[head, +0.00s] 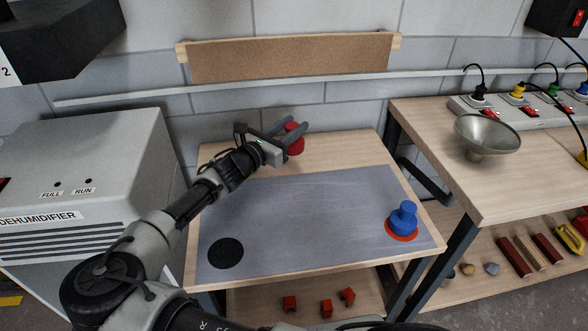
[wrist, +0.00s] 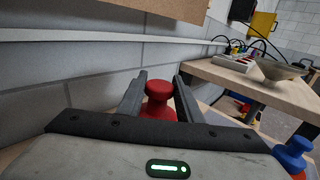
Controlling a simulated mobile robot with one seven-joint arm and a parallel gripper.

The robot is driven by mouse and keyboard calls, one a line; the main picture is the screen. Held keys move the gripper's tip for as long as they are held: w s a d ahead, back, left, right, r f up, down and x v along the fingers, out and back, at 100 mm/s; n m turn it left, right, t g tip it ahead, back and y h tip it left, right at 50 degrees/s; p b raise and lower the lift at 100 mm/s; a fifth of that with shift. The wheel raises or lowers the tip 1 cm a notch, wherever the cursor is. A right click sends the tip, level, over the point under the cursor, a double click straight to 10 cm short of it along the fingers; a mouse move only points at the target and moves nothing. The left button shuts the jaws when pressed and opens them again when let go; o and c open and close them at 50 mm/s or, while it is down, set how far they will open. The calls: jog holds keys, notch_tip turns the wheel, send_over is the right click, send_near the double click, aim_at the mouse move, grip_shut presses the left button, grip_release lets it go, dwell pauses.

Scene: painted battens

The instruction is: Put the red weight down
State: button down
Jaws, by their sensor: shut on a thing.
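The red weight (head: 294,140) is between the fingers of my gripper (head: 289,136), over the back of the small table, near the wall. In the wrist view the red weight (wrist: 160,100) shows its knob upright between the two fingers, and my gripper (wrist: 160,92) is shut on it. I cannot tell whether its base touches the table. A blue weight (head: 402,216) stands upright on a red disc (head: 402,236) at the right of the grey mat (head: 310,215). A black disc (head: 226,253) lies bare at the front left of the mat.
A dehumidifier (head: 90,190) stands left of the table. A cork board (head: 290,60) hangs behind. The middle of the mat is clear.

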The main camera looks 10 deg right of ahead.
jog(key=b, duration=0.7)
send_over(295, 157)
jog(key=shift+t, duration=0.3)
jog(key=shift+w+f+b, duration=0.15)
jog(key=shift+f+b, duration=1.45)
jog(key=shift+f, duration=3.3)
jog(key=shift+f, duration=0.1)
jog(key=c, duration=1.3)
grip_release()
jog(key=shift+f, duration=0.15)
jog(key=shift+o, duration=0.2)
jog(key=p+v, duration=0.1)
jog(key=v, duration=0.5)
jog(key=p+v, duration=0.1)
jog(key=v, duration=0.5)
jog(key=shift+r+p, duration=0.3)
jog(key=shift+p, duration=0.05)
jog(key=shift+d, duration=0.1)
